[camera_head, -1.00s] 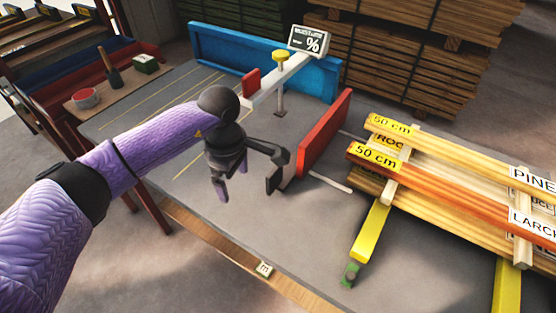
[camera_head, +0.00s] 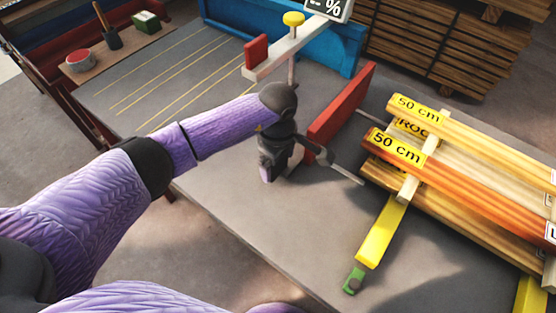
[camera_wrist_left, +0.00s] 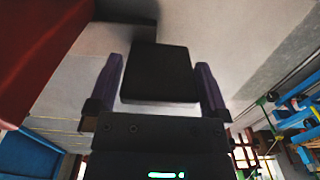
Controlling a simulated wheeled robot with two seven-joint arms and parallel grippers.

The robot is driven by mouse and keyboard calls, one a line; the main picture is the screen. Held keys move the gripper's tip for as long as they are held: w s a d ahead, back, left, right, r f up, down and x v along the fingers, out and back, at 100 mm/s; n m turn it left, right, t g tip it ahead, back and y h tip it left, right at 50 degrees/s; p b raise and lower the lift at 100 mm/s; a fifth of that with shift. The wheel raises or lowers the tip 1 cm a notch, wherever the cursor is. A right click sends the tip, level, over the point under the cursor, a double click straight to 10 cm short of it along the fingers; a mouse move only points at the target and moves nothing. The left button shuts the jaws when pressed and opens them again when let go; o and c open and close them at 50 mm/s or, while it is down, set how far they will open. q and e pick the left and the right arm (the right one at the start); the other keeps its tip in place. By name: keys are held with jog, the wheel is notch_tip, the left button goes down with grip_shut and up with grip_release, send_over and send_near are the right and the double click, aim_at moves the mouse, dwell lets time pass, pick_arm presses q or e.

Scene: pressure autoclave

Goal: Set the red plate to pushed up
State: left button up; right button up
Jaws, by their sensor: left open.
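The red plate (camera_head: 342,104) is a long upright panel standing on the grey table in the middle of the head view. In the left wrist view a large red surface (camera_wrist_left: 35,45) fills the upper left corner. My left gripper (camera_head: 293,163) is open, low over the table, just in front of the near end of the plate. I cannot tell whether it touches the plate. In the left wrist view its two purple fingers stand apart (camera_wrist_left: 158,75), with a dark block showing between them. My right gripper is not in view.
Stacked labelled boards (camera_head: 455,165) lie on yellow supports (camera_head: 382,230) right of the plate. Behind stand a pale bar (camera_head: 285,58) with a small red block (camera_head: 256,50), a yellow knob (camera_head: 293,18) and a blue panel (camera_head: 345,50). The grey table (camera_head: 235,215) is clear in front.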

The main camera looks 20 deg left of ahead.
pick_arm(q)
grip_shut()
jog(key=s+d, duration=0.1)
jog(key=d, duration=0.2)
jog(key=s+d, duration=0.1)
jog(key=d, duration=0.2)
jog(key=s+d, duration=0.1)
jog(key=d, duration=0.2)
jog(key=shift+s+d, duration=0.3)
jog(key=shift+d, duration=0.1)
grip_release()
notch_tip(320, 180, up, 10)
jog(key=p, duration=0.2)
